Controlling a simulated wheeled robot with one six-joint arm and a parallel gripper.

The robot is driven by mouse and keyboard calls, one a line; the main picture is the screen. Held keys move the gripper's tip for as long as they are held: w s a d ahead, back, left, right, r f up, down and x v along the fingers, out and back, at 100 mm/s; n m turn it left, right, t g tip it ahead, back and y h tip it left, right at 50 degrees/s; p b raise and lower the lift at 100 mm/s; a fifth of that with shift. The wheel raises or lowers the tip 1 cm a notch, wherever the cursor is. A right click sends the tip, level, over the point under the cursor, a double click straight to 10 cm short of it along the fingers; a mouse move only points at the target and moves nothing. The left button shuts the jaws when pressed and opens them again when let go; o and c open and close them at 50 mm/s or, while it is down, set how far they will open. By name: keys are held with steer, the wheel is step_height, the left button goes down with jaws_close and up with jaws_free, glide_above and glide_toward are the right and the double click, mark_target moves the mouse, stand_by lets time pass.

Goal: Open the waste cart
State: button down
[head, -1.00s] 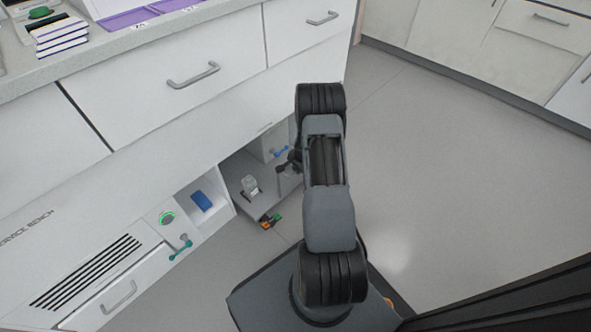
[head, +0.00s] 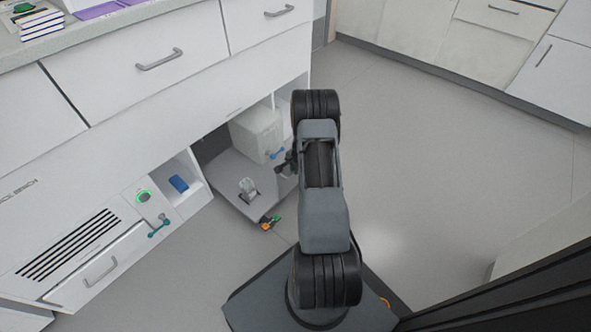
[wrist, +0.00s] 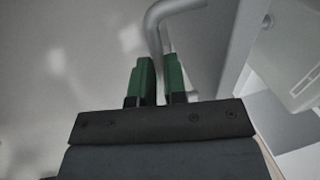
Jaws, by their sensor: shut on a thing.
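The waste cart (head: 222,168) is a low grey platform that stands partly out from under the white bench. A pale box (head: 257,133) with a blue lever (head: 277,154) sits at its rear, and a small metal fitting (head: 249,188) is on its deck. In the wrist view a bent grey tube handle (wrist: 153,28) runs down between the green fingertips of my gripper (wrist: 158,80). The gripper is shut on this handle. In the head view my own arm hides most of the gripper and the cart's right side.
An orange and green piece (head: 270,222) is at the cart's front corner. Left of the bay are a cubby with a blue item (head: 179,183), a green-ringed button (head: 144,196) and a teal lever (head: 158,227). Open grey floor (head: 430,170) lies to the right.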

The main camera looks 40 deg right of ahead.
steer(key=shift+d, duration=0.1)
steer(key=c, duration=1.2)
jaws_free()
steer(key=shift+o, duration=0.2)
steer(key=shift+r, duration=0.15)
step_height(320, 180, up, 13)
steer(key=s+p, duration=0.2)
steer(key=p, duration=0.3)
steer(key=shift+s+d+r, duration=0.15)
steer(key=shift+s+d, duration=0.05)
steer(key=shift+s, duration=0.15)
